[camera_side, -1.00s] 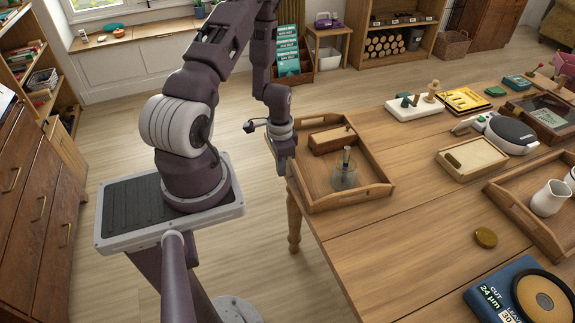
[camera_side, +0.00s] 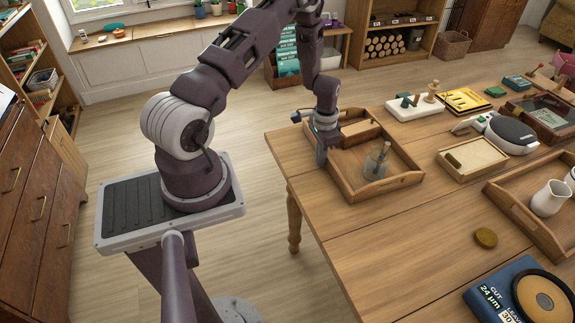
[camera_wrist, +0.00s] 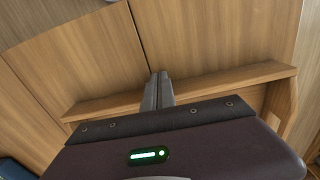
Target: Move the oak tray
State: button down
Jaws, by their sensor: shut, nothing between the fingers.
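The wooden tray (camera_side: 404,180), the oak-coloured one nearest my arm, lies flat on the table in the side view. It holds a glass jar (camera_side: 374,168) with a thin stick in it and a wooden block (camera_side: 360,131). My gripper (camera_side: 321,158) points down at the tray's left wall, fingers shut and empty. In the wrist view the shut fingertips (camera_wrist: 160,78) overlap the tray wall (camera_wrist: 225,78), with table planks beyond. They appear close against the wall's outer side; contact itself is unclear. My gripper body hides much of the tray there.
A small pale tray (camera_side: 472,158) and a larger tray (camera_side: 530,213) with white jugs (camera_side: 549,198) stand to the right. A white board (camera_side: 414,109) with pegs lies behind. Bare table (camera_side: 360,225) lies in front and left of the nearest tray.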

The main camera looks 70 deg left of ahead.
aim_at(336, 160)
jog(key=w, duration=0.5)
jog(key=shift+w+d, duration=0.15)
